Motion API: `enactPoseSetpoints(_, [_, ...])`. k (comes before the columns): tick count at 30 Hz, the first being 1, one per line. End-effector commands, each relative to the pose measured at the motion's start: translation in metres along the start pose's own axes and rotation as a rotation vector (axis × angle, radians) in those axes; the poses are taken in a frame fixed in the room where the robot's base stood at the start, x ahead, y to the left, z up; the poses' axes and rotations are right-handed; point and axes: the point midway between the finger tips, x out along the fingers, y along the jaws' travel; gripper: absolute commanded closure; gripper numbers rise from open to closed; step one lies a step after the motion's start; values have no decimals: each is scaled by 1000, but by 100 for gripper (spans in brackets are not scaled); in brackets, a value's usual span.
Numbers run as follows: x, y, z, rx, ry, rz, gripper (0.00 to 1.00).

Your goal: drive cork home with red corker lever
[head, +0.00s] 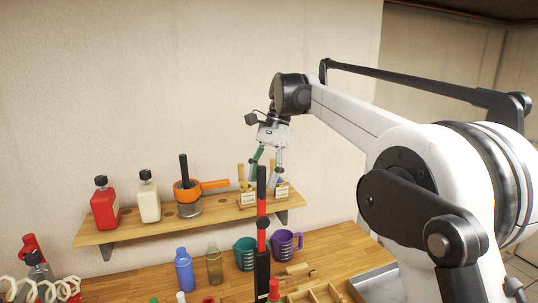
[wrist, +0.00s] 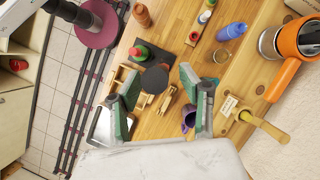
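The upright red and black lever (head: 262,208), which looks like the corker's, stands in front of the shelf in the head view. A round black top (wrist: 155,80) in the wrist view may be its end. My gripper (head: 266,181) is open and empty, fingers pointing down. In the head view it hangs behind or beside the lever's black top; the depth gap is unclear. In the wrist view my gripper (wrist: 158,75) has its fingers spread on either side of the black top, with no contact visible. I cannot make out the cork or the bottle mouth.
A wooden shelf (head: 120,237) holds a red bottle (head: 105,207), a cream bottle (head: 149,200) and an orange-handled pot (head: 187,192). Below are a blue bottle (head: 184,270), a teal jug (head: 245,254) and a purple jug (head: 287,245). A divided wooden box (head: 318,294) sits at the front.

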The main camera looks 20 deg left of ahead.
Motion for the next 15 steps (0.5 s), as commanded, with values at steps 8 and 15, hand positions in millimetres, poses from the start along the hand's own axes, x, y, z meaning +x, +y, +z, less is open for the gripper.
enactPoseSetpoints(8, [-44, 1, 0, 2, 0, 0, 61])
enactPoseSetpoints(15, [-74, 0, 0, 1, 0, 0, 61])
